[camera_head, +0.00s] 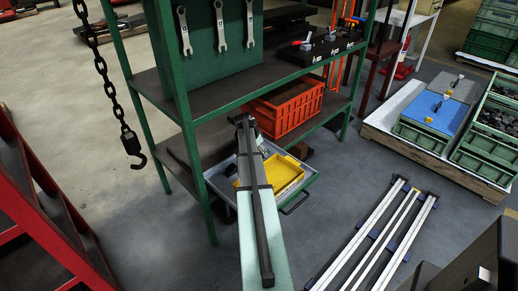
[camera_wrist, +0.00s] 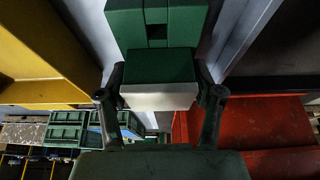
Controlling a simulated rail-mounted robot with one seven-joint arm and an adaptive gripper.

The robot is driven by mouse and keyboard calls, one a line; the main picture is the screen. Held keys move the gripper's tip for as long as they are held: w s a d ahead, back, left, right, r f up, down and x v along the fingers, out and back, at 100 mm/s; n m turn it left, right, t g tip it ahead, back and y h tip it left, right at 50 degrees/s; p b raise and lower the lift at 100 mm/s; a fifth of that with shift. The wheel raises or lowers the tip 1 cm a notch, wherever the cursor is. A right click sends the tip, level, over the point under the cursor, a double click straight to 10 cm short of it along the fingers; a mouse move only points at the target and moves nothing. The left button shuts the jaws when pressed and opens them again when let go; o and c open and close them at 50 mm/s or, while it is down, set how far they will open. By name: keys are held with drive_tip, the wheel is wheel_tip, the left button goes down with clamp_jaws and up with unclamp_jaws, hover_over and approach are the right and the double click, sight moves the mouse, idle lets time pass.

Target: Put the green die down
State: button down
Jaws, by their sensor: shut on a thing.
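In the wrist view, my gripper (camera_wrist: 160,76) has one finger on each side of a green block, the green die (camera_wrist: 155,66). It is shut on the die, whose near face is pale. More green blocky shape with a dark notch shows directly beyond it; I cannot tell whether it belongs to the same piece. In the head view my arm reaches toward the lower part of the green shelf rack (camera_head: 207,180). The die cannot be made out there, and my gripper is not clearly visible.
An orange crate (camera_head: 290,108) stands on the lower shelf. A yellow tray (camera_head: 284,175) sits in a grey bin (camera_head: 222,185) close beside my arm. A chain hook (camera_head: 132,145) hangs at left. Metal rails (camera_head: 372,232) lie on the floor at right.

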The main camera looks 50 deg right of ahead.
drive_tip(key=shift+f, duration=0.1)
idle(0.3)
drive_tip(key=shift+c, duration=0.9)
unclamp_jaws()
drive_tip(key=shift+f, duration=0.1)
drive_tip(key=p+v, duration=0.1)
drive_tip(key=v, duration=0.5)
drive_tip(key=shift+a+p, duration=0.15)
drive_tip(key=shift+p, duration=0.2)
drive_tip(key=a, duration=0.3)
drive_tip(key=w+a+p, duration=0.1)
drive_tip(key=a, duration=0.3)
drive_tip(key=w+a+p, duration=0.1)
drive_tip(key=a, duration=0.3)
drive_tip(key=shift+a+f, duration=0.15)
drive_tip(key=shift+f, duration=0.2)
